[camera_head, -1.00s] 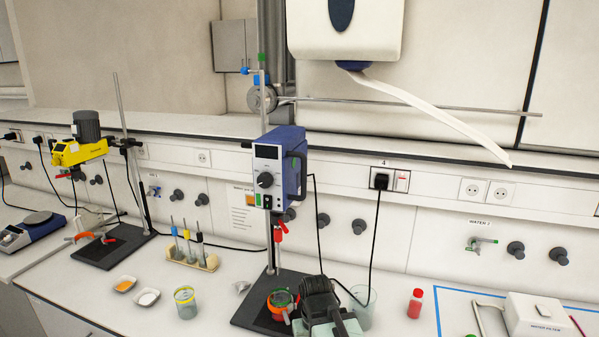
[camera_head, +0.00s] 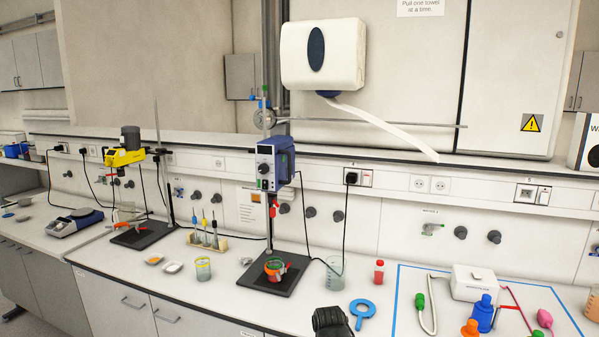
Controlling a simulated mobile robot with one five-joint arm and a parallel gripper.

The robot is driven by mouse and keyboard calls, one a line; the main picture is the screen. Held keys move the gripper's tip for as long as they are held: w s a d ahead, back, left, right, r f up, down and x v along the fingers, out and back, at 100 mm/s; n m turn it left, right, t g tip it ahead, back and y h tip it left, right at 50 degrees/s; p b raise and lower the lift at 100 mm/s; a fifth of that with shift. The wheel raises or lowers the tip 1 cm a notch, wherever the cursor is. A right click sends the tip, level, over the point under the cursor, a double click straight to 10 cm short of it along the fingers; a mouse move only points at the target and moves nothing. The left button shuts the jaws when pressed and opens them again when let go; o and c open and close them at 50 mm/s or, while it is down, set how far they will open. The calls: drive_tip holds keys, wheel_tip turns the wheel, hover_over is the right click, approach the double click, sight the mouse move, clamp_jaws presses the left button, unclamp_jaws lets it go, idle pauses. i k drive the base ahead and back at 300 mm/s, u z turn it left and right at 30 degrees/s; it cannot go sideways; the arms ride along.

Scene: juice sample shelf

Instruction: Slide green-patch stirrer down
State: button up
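The blue stirrer (camera_head: 275,164) is clamped on an upright metal rod (camera_head: 269,222) in the middle of the view. Its front is pale, with a dark display, a round knob and a small green patch near the lower edge. Its shaft hangs over an orange-and-green-rimmed beaker (camera_head: 273,270) on the dark base plate (camera_head: 290,282). A yellow stirrer (camera_head: 125,156) stands on another stand at the left. My gripper (camera_head: 333,322) shows as a dark shape at the bottom edge, below and right of the blue stirrer and apart from it. Its fingers cannot be made out.
A clear beaker (camera_head: 334,273), a red-capped bottle (camera_head: 379,272) and a blue ring tool (camera_head: 362,310) are right of the stand. A rack of stirring rods (camera_head: 207,241) and a yellow-rimmed jar (camera_head: 203,269) are left. A black cable runs behind. A towel dispenser (camera_head: 322,55) hangs above.

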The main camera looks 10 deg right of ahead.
sight(277, 152)
drive_tip(key=u, duration=0.35)
drive_tip(key=i, duration=0.65)
drive_tip(key=u, duration=0.4)
